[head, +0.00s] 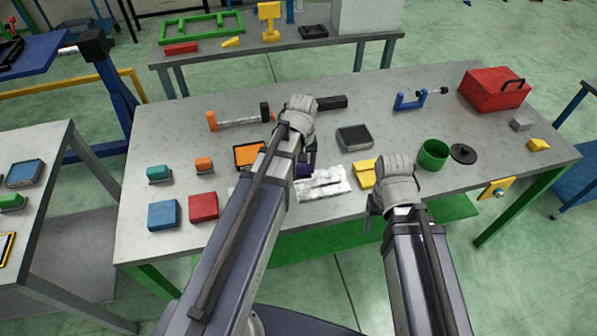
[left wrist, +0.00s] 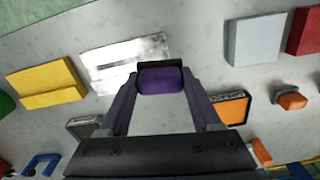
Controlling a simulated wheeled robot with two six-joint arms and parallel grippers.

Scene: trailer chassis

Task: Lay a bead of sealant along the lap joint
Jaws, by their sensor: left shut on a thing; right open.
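A pale silver sheet piece (head: 335,189) with a dark line across it lies on the grey table; it also shows in the left wrist view (left wrist: 112,76). The line looks like the lap joint. My left gripper (left wrist: 160,90) is shut on a purple block-like thing (left wrist: 161,82) with a dark part at its far side. In the head view this purple thing (head: 303,171) shows just left of the sheet, partly hidden by my arm. I cannot tell its height above the table.
A clear tube with orange and black ends (head: 238,120) lies behind left. An orange-topped tray (head: 248,154), yellow block (head: 364,174), dark tray (head: 354,137), green cup (head: 433,155), blue block (head: 162,215) and red block (head: 203,207) stand around. A red toolbox (head: 494,90) is at right.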

